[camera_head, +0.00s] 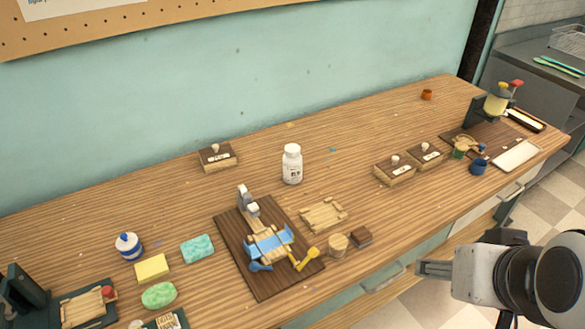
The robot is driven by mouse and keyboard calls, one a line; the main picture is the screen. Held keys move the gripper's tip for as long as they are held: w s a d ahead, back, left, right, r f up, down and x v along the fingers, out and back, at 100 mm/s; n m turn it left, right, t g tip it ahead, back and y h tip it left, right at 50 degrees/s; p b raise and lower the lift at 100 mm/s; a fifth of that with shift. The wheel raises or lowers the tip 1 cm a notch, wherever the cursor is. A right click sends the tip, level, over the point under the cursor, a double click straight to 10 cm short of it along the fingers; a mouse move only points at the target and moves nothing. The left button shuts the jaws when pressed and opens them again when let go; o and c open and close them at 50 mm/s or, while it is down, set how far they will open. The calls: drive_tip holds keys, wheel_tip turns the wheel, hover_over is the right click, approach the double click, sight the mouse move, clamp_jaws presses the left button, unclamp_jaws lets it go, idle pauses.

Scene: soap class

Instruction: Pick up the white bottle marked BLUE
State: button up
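A white bottle (291,164) with a white cap stands upright on the wooden table, a little left of the picture's middle. It has small dark print on its front, too small to read. My arm shows at the lower right, in front of the table's near edge. A grey end part that looks like my gripper (433,268) points left there, well to the right of and nearer than the bottle. Its fingers do not show clearly, and I see nothing held in it.
A dark board (285,284) with a blue and wooden device stands in front of the bottle. A wooden tray (323,214) lies just front-right of it. Lidded boxes stand left (218,158) and right (394,170). Sponges lie at the front left. The table behind the bottle is mostly clear.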

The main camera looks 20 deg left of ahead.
drive_tip(key=w+a+r+n+t+y, duration=0.1)
drive_tip(key=w+a+r, duration=0.1)
drive_tip(key=w+a, duration=0.5)
drive_tip(key=w+a+r+t+y, duration=0.1)
drive_tip(key=w+a+r+t, duration=0.1)
drive_tip(key=w, duration=0.8)
drive_tip(key=m+t+h, duration=0.1)
drive_tip(key=t+h, duration=0.1)
drive_tip(key=t, duration=0.6)
hover_over(292, 164)
drive_tip(key=s, duration=0.2)
wheel_tip(292, 164, down, 16)
drive_tip(key=shift+a+f, duration=0.2)
drive_tip(key=shift+f, duration=0.05)
drive_tip(key=shift+f, duration=0.15)
drive_tip(key=shift+f, duration=2.75)
drive_tip(key=shift+f, duration=0.1)
